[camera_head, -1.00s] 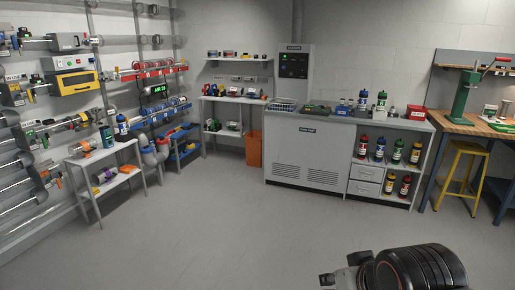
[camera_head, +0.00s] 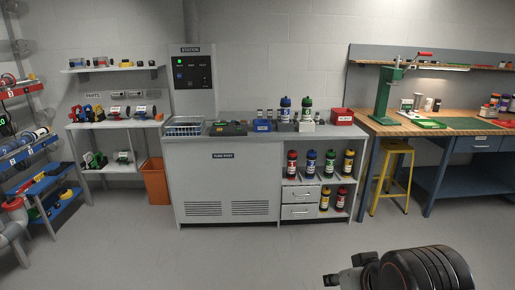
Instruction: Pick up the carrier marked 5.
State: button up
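Capped bottle-shaped carriers stand at the station counter. A blue carrier (camera_head: 285,110) and a green carrier (camera_head: 307,110) stand upright on the counter top. On the shelf below stand a red carrier (camera_head: 292,165), another blue carrier (camera_head: 311,164), another green carrier (camera_head: 329,164) and a yellow carrier (camera_head: 348,162). A second yellow carrier (camera_head: 325,199) and a second red carrier (camera_head: 341,199) stand on the lowest shelf. Their labels are too small to read, so I cannot tell which is marked 5. My gripper (camera_head: 332,280) shows at the lower right, far from them; its finger opening is unclear.
The grey station counter (camera_head: 222,180) holds a wire basket (camera_head: 185,126) and a red bin (camera_head: 342,117). An orange bin (camera_head: 156,181) stands left of it. A yellow stool (camera_head: 397,147) stands by the workbench (camera_head: 455,128) at right. The floor in front is clear.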

aim_at(285, 105)
jog(key=i+z, duration=0.2)
jog(key=i, duration=0.75)
jog(key=i+z, duration=0.2)
jog(key=i, duration=0.8)
